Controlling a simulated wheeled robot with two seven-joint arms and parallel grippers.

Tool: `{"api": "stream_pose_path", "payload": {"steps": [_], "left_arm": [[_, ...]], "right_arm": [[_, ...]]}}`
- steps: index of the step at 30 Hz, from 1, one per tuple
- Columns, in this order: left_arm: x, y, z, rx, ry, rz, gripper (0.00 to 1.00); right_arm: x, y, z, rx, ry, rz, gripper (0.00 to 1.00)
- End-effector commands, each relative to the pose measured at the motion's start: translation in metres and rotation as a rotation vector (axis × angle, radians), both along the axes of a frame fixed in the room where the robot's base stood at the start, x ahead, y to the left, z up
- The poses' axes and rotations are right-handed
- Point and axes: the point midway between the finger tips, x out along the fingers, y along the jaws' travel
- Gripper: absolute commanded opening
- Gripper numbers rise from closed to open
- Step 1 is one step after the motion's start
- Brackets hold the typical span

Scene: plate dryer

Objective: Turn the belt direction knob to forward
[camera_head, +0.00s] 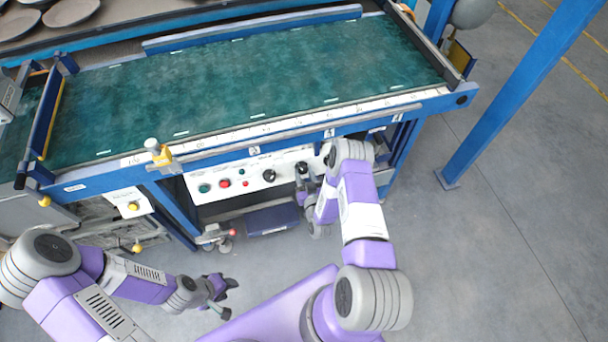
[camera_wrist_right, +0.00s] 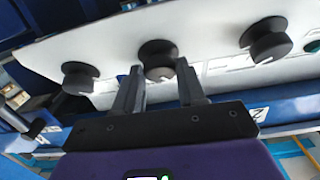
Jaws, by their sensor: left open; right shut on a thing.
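Several black knobs sit on the white control panel (camera_head: 238,182) under the conveyor's front rail. My right gripper (camera_wrist_right: 159,86) has its two fingers on either side of the middle black knob (camera_wrist_right: 157,58), closed on it. In the head view, my right arm and hand partly cover that part of the panel. One black knob (camera_head: 269,175) shows clear to the left of the hand. The knobs' labels are too small to read, and the held knob's pointer cannot be made out. My left gripper (camera_head: 228,298) is open and empty, low and away from the panel.
The wrist view shows a knob (camera_wrist_right: 78,78) on the left and another (camera_wrist_right: 267,40) on the right of the held one. Green (camera_head: 204,188) and red (camera_head: 225,184) buttons sit further left on the panel. The green belt (camera_head: 240,85) above is empty.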

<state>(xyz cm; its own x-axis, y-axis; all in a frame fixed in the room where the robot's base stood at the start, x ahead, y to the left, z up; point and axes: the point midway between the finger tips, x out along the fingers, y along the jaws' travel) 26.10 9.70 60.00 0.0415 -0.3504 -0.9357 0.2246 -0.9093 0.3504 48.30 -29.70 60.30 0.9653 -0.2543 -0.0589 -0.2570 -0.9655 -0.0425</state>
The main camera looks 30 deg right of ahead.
Motion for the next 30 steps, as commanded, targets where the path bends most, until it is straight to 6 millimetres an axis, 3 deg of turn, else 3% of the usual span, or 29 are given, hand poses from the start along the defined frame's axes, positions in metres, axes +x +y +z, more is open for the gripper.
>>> {"api": "stream_pose_path", "payload": {"steps": [20,21,25,30], "left_arm": [[0.0000,0.0000,0.0003,0.000,0.000,0.000,0.43],[0.0000,0.0000,0.0003,0.000,0.000,0.000,0.43],[0.0000,0.0000,0.0003,0.000,0.000,0.000,0.43],[0.0000,0.0000,0.0003,0.000,0.000,0.000,0.43]], "right_arm": [[0.0000,-0.0011,-0.0001,-0.057,0.014,0.031,0.10],[0.0000,-0.0011,-0.0002,-0.057,0.014,0.031,0.43],[-0.0001,-0.0010,-0.0002,-0.056,0.013,0.031,0.63],[-0.0001,-0.0009,-0.0001,-0.055,0.013,0.031,0.65]]}}
